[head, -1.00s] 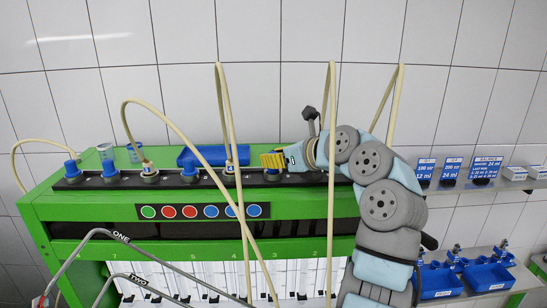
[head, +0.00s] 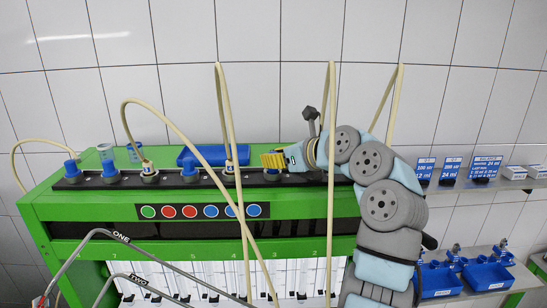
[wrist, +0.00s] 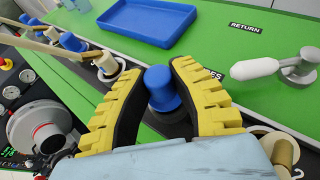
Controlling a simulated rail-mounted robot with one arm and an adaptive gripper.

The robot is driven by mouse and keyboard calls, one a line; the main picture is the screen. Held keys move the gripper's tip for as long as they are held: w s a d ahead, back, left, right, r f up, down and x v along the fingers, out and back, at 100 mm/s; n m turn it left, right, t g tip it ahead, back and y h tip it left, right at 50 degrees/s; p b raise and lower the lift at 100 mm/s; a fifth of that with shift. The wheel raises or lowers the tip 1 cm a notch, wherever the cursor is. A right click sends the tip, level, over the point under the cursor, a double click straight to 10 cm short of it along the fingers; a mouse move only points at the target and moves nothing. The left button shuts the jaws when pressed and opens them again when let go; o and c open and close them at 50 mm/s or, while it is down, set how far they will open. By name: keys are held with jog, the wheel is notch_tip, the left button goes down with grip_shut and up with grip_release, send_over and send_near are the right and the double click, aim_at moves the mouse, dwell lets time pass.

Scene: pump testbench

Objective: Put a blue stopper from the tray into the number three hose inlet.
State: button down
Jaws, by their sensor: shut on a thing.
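My gripper (wrist: 158,95) is shut on a blue stopper (wrist: 160,82), with its yellow ribbed fingers on either side. The stopper is upright over the black inlet rail (head: 205,179). In the head view, my gripper (head: 272,160) is at the rail, just right of the inlet with a hose, about at the third position. The stopper's lower end is hard to see, so I cannot tell how deeply it sits. The blue tray (wrist: 148,22) lies on the green top behind the rail and looks empty in the wrist view.
Blue stoppers (head: 72,170) (head: 110,171) sit in inlets at the left. Cream hoses (head: 150,170) (head: 231,164) rise from other inlets and loop in front of the bench. A white-tipped handle (wrist: 255,69) stands near my gripper. Two clear cups (head: 105,152) stand at the back left.

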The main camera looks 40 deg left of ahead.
jog(key=shift+f, duration=0.6)
dwell(0.3)
jog(key=c, duration=1.3)
grip_release()
jog(key=shift+o, duration=0.2)
jog(key=shift+p+v, duration=1.6)
jog(key=shift+v, duration=3.95)
